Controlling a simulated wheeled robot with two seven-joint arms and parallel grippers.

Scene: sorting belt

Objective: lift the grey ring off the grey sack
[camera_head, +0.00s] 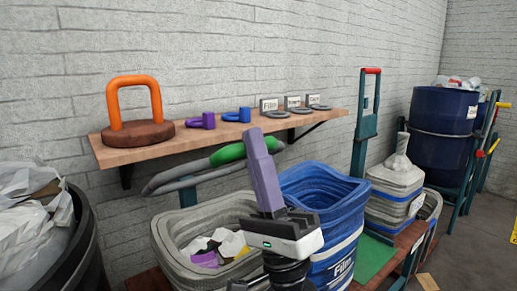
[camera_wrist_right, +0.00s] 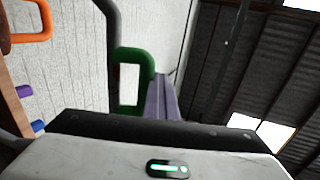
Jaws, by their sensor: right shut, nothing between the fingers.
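The grey sack (camera_head: 172,235), open-topped with white, yellow and purple scraps inside, stands at lower centre-left in the head view. The grey ring (camera_head: 160,185), a tube with a green grip (camera_head: 229,153), appears tilted above the sack's rim, apart from it. The tube (camera_wrist_right: 113,60) and green loop (camera_wrist_right: 148,68) also show in the wrist view. My right gripper (camera_head: 252,140) points up with its purple fingers shut, close beside the green grip. The fingers (camera_wrist_right: 160,100) overlap the loop in the wrist view; I cannot tell if they touch it. My left gripper is out of view.
A blue sack (camera_head: 335,205) labelled Film stands right of my gripper. A wooden shelf (camera_head: 190,139) behind carries an orange handle (camera_head: 133,82), purple and blue clips and grey rings with labels. A black bin (camera_head: 85,245) is at left; a teal trolley (camera_head: 367,120) at right.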

